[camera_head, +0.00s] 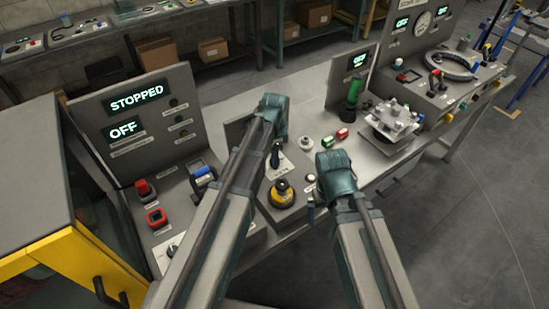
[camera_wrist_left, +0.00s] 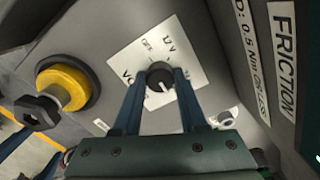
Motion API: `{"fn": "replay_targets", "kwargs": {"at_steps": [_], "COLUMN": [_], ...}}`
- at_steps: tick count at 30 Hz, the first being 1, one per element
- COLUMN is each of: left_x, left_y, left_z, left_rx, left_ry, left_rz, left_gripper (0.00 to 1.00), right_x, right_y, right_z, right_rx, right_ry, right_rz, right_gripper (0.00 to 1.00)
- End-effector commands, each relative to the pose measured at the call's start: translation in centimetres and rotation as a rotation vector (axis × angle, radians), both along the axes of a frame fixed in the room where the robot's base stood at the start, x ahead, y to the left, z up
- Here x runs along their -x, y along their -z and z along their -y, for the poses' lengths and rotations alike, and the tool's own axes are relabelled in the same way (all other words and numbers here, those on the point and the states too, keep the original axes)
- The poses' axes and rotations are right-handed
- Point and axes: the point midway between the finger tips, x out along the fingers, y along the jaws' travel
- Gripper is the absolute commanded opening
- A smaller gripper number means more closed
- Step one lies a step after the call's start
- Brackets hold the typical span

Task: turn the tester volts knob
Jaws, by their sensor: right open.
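The tester volts knob (camera_wrist_left: 159,77) is a small round black knob with a white pointer mark on a white plate (camera_wrist_left: 190,55) lettered OFF and 12 V. In the left wrist view, the fingers of my left gripper (camera_wrist_left: 160,80) lie on both sides of it and appear to touch its flanks. In the head view my left gripper (camera_head: 275,152) points down over the white plate (camera_head: 284,166), and its hand and fingers hide the knob. My right gripper (camera_head: 312,197) is open and empty, above the bench front to the right of the yellow-based black knob (camera_head: 283,192).
That yellow-based knob also stands close left of my fingers in the left wrist view (camera_wrist_left: 62,88). A FRICTION panel (camera_wrist_left: 287,50) rises on the right there. A STOPPED/OFF panel (camera_head: 140,115) stands left. A metal clamp fixture (camera_head: 394,122) and a green-handled part (camera_head: 352,95) stand right.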

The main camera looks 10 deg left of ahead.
Motion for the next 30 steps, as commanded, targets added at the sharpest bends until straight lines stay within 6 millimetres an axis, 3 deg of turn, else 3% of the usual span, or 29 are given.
{"fn": "replay_targets", "kwargs": {"at_steps": [1,5,20,30], "left_x": [0.0,0.0,0.0,0.0], "left_y": [0.0,0.0,-0.8,-4.8], "left_z": [0.0,0.0,0.0,0.0], "left_rx": [0.000,0.000,0.000,0.000], "left_ry": [0.002,0.001,0.000,0.000], "left_rz": [0.000,0.000,0.000,0.000], "left_gripper": [0.48,0.71,0.71,0.71], "right_x": [0.0,0.0,0.0,0.0], "right_y": [0.0,0.0,-0.8,-4.8], "right_z": [0.0,0.0,0.0,0.0], "right_rx": [0.000,0.000,0.000,0.000], "right_ry": [0.000,0.000,0.000,0.000], "right_rz": [0.000,0.000,0.000,0.000], "right_gripper": [1.00,1.00,1.00,1.00]}}
